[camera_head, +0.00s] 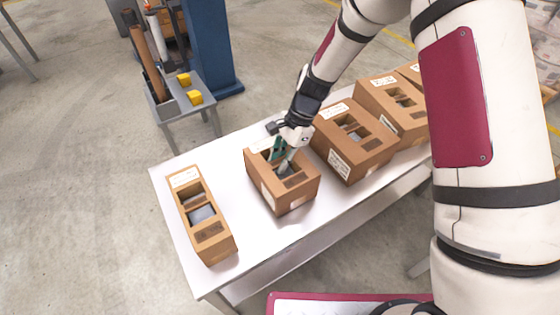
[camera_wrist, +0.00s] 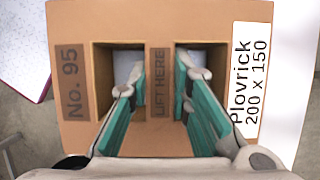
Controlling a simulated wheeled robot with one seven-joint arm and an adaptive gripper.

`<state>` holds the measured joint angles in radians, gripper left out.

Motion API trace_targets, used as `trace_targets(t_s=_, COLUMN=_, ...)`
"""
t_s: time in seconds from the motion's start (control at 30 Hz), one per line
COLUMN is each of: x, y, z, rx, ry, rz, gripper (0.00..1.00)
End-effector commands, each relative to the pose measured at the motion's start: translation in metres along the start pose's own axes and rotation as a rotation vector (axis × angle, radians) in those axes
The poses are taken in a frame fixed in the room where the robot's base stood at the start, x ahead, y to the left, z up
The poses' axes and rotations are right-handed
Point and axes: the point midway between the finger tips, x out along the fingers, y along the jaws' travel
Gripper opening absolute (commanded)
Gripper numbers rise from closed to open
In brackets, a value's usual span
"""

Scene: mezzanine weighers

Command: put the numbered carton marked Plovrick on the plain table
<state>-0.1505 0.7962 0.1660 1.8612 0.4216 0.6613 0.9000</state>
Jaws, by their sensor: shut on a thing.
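The brown carton marked Plovrick (camera_head: 268,190) is over the white table (camera_head: 240,148), between a long carton on the left and several cartons on the right. In the wrist view this carton (camera_wrist: 215,20) shows "No. 95", a "LIFT HERE" strip and a white "Plovrick 200 x 150" label. My gripper (camera_head: 284,158) reaches into its top from above. In the wrist view my gripper (camera_wrist: 157,88) has one green-padded finger in each opening, shut on the strip between them. I cannot tell whether the carton rests on the table or is slightly raised.
A long carton (camera_head: 218,240) lies at the table's left end. A larger carton (camera_head: 362,160) stands close on the right, with another (camera_head: 385,107) behind it. A small grey table (camera_head: 205,108) beyond holds yellow blocks (camera_head: 195,97), near a blue column (camera_head: 208,45).

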Motion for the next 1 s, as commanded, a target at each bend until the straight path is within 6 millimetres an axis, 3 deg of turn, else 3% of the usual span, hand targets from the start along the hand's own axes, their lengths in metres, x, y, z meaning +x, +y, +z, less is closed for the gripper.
trace_targets(t_s=0.33, x=0.004, y=-0.001, z=-0.001, rx=-0.001, ry=0.0, rz=-0.002, gripper=0.0)
trace_targets(t_s=0.37, x=0.004, y=0.0, z=-0.002, rx=-0.001, ry=0.0, rz=-0.001, gripper=0.21)
trace_targets(t_s=0.43, x=0.004, y=0.0, z=-0.001, rx=-0.001, ry=0.0, rz=-0.002, gripper=0.37)
trace_targets(t_s=0.47, x=0.004, y=0.0, z=-0.001, rx=-0.001, ry=0.0, rz=-0.002, gripper=0.39)
trace_targets(t_s=0.8, x=0.001, y=0.0, z=0.0, rx=-0.001, ry=0.001, rz=-0.002, gripper=0.39)
trace_targets(t_s=1.0, x=-0.025, y=-0.001, z=0.0, rx=-0.002, ry=0.002, rz=-0.005, gripper=0.39)
